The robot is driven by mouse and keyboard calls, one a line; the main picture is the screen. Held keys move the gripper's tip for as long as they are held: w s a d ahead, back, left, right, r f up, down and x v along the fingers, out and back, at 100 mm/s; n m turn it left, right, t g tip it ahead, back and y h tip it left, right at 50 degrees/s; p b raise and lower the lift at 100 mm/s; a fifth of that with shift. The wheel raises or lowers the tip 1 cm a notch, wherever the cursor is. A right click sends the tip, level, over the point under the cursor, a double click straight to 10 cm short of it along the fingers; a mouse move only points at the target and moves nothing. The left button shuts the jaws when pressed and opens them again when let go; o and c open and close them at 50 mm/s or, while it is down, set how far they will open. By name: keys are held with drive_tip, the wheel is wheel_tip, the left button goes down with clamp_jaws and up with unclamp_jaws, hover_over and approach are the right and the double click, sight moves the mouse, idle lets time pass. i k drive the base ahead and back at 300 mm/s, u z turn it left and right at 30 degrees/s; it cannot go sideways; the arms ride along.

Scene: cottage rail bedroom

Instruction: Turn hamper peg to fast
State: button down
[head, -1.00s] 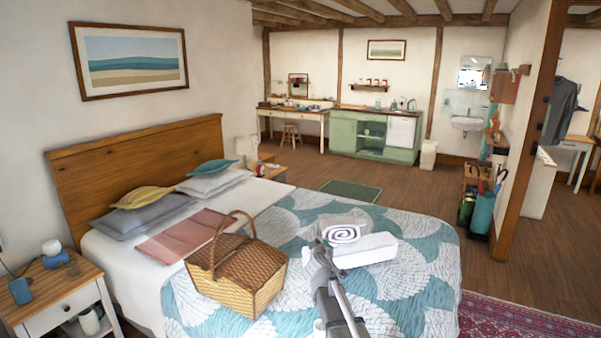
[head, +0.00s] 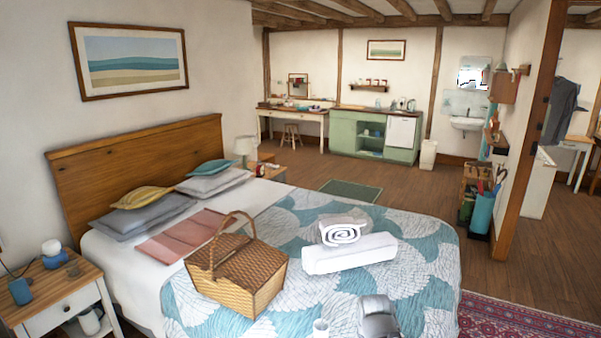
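The hamper is a wicker basket (head: 240,290) with a brown lid and a raised arched handle (head: 213,243). It stands upright on the bed, left of centre in the head view. Its lid looks closed. I cannot make out the peg at this size. Grey and white parts of my arm show at the bottom edge, right of the hamper and apart from it in the picture. My gripper's fingers do not show.
Rolled and folded white towels (head: 350,254) lie on the patterned bedspread (head: 425,265) right of the hamper. A pink folded cloth (head: 182,237) lies behind it. A nightstand (head: 62,292) with small items stands at left. Open floor lies beyond the bed.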

sight(212, 282)
drive_tip(key=u, duration=2)
drive_tip(key=i, duration=1.95)
drive_tip(key=z, duration=0.05)
